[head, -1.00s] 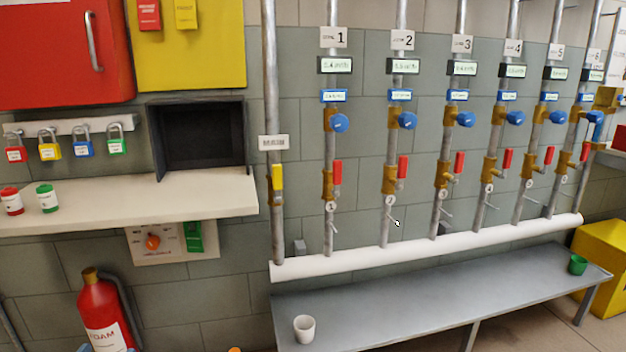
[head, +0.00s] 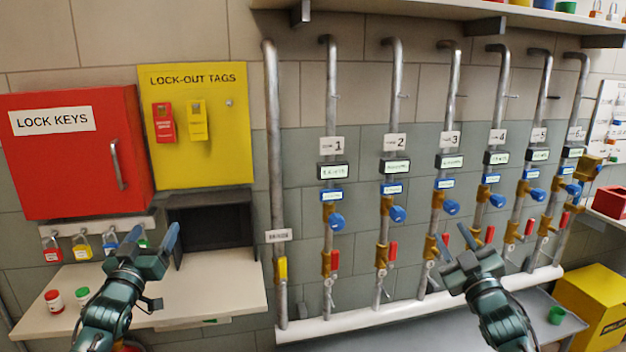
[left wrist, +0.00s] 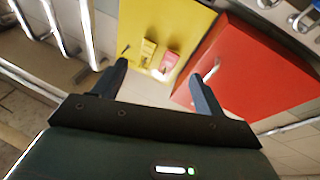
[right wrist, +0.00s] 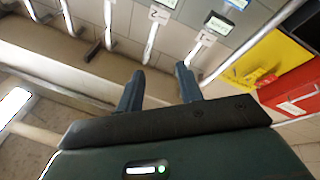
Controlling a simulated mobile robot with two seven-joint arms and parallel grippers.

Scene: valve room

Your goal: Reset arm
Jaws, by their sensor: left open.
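My left gripper (head: 155,242) is raised in front of the shelf and the black recess at the left. Its fingers are apart with nothing between them, as the left wrist view (left wrist: 160,85) also shows. My right gripper (head: 455,240) is raised in front of the lower pipes near zones 3 and 4. Its fingers are apart and empty, also in the right wrist view (right wrist: 158,85). Neither gripper visibly holds anything; whether the right one touches a pipe cannot be told.
A red lock keys cabinet (head: 75,155) and a yellow lock-out tags board (head: 197,150) hang at the left. Padlocks and a cream shelf (head: 220,292) are below. Vertical pipes with blue knobs (head: 398,214) fill the middle; a grey bench (head: 400,338) is below. A yellow box (head: 595,305) stands right.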

